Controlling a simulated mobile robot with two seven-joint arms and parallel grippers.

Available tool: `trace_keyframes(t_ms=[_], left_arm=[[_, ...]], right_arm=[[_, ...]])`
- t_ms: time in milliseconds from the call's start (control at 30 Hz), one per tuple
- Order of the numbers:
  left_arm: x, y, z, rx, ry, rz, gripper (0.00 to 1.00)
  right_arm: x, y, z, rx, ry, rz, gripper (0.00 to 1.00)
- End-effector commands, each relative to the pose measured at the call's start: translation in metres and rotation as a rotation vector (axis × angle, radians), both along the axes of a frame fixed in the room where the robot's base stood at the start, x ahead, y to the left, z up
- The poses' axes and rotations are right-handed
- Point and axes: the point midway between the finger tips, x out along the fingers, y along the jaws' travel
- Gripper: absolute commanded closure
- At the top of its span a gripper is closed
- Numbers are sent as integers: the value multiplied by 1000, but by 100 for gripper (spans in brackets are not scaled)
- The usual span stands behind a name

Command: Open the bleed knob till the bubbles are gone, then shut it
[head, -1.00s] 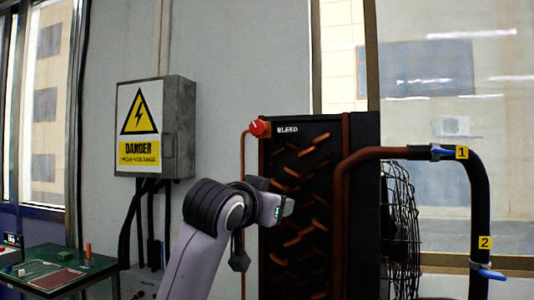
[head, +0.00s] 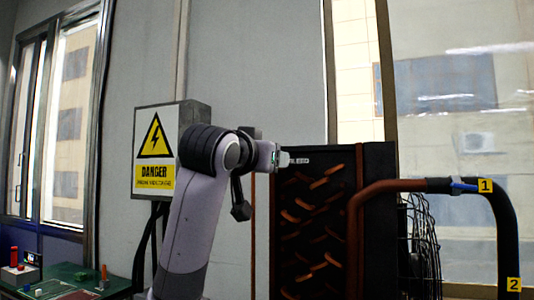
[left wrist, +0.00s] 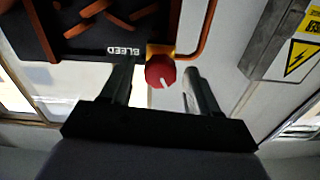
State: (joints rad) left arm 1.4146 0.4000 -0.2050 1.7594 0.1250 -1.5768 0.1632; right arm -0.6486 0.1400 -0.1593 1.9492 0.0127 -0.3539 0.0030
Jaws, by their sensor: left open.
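The red bleed knob (left wrist: 160,72) with a white pointer mark shows in the left wrist view, on a brass-coloured fitting beside the BLEED label (left wrist: 122,50). My left gripper (left wrist: 160,88) is open, with one finger on each side of the knob and gaps visible to both. In the head view my left gripper (head: 284,159) is at the top left corner of the black radiator panel (head: 325,158), and it hides the knob there. No bubbles can be made out. My right gripper is not in view.
A copper pipe (head: 352,215) runs up the panel to a black hose with a blue-handled valve tagged 1 (head: 485,186); tag 2 (head: 514,284) is lower. A danger-marked box (head: 156,150) hangs left. A wire fan cage (head: 420,240) stands right.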

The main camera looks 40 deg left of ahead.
Motion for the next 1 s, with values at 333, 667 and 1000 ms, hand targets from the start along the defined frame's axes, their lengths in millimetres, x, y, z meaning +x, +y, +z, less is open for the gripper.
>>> trace_keyframes(t_ms=[333, 667, 1000], left_arm=[[8, 2, -1, 1, 0, 0, 39], [8, 2, 0, 0, -2, 0, 95], [7, 2, 1, 63, 10, 1, 95]], right_arm=[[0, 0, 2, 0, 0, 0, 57], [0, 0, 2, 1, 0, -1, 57], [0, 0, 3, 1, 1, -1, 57]])
